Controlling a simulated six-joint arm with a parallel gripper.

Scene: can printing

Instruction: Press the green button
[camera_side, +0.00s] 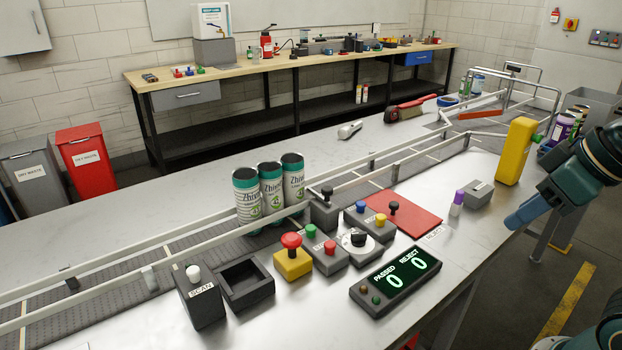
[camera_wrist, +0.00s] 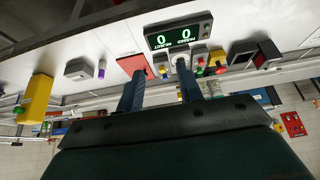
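The green button (camera_side: 310,230) sits on a small grey box on the metal table, beside a red button (camera_side: 330,247) on the same box. In the wrist view, which is upside down, the green button (camera_wrist: 200,73) is small, beyond the fingers and right of them. My gripper (camera_side: 512,222) is at the right in the side view, beyond the table's right edge and far from the button. In the wrist view my gripper (camera_wrist: 159,68) has its two blue fingers apart, with nothing held between them.
Close around the button box are a yellow box with a red mushroom button (camera_side: 292,262), a black selector knob (camera_side: 358,238) and the counter display (camera_side: 395,280) reading 0 and 0. Several cans (camera_side: 270,190) stand behind. A tall yellow post (camera_side: 515,152) stands near my gripper.

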